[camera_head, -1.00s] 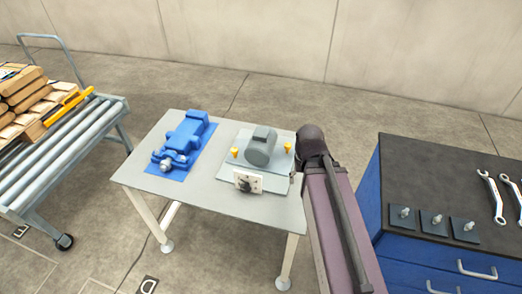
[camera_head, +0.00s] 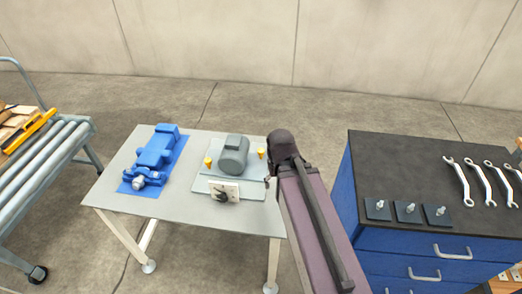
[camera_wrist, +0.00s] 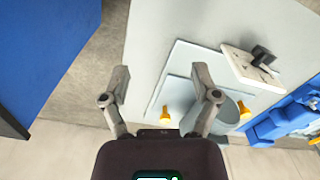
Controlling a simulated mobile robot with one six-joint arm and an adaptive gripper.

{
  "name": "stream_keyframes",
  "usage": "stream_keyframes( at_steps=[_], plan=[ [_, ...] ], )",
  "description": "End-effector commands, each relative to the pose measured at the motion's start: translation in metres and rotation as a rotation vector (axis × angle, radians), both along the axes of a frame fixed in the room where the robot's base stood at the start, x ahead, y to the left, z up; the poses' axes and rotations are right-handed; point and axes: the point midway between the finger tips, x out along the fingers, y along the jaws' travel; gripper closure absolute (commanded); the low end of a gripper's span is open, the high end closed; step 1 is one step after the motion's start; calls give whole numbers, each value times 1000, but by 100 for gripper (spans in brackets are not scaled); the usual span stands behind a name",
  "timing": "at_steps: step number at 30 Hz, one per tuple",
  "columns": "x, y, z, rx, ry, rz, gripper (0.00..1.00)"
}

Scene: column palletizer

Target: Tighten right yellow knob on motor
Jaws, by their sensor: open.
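The grey motor (camera_head: 233,155) sits on a plate on the light grey table, with a yellow knob on either side. The right yellow knob (camera_head: 262,153) is just left of my arm's dark end in the head view. In the wrist view, turned about, this right knob (camera_wrist: 165,116) appears between the fingers of my gripper (camera_wrist: 162,75), apart from both. My gripper is open and empty; its height above the knob is unclear. The left yellow knob (camera_head: 208,161) also shows in the wrist view (camera_wrist: 244,112). In the head view my arm mostly hides the gripper.
A white switch panel with a black knob (camera_head: 224,192) stands before the motor. A blue vise (camera_head: 154,155) is on the table's left. A blue cabinet (camera_head: 342,195) with wrenches (camera_head: 458,180) and several bolts stands right. A roller cart (camera_head: 45,165) is far left.

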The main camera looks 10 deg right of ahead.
Motion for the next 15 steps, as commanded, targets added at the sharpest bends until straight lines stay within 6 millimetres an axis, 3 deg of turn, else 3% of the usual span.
stream_keyframes(
  at_steps=[5,8,15],
  plan=[
    [17,1,2,0,0,54,21],
    [36,2,5,0,0,128,21],
    [109,1,15,0,0,421,21]
  ],
)
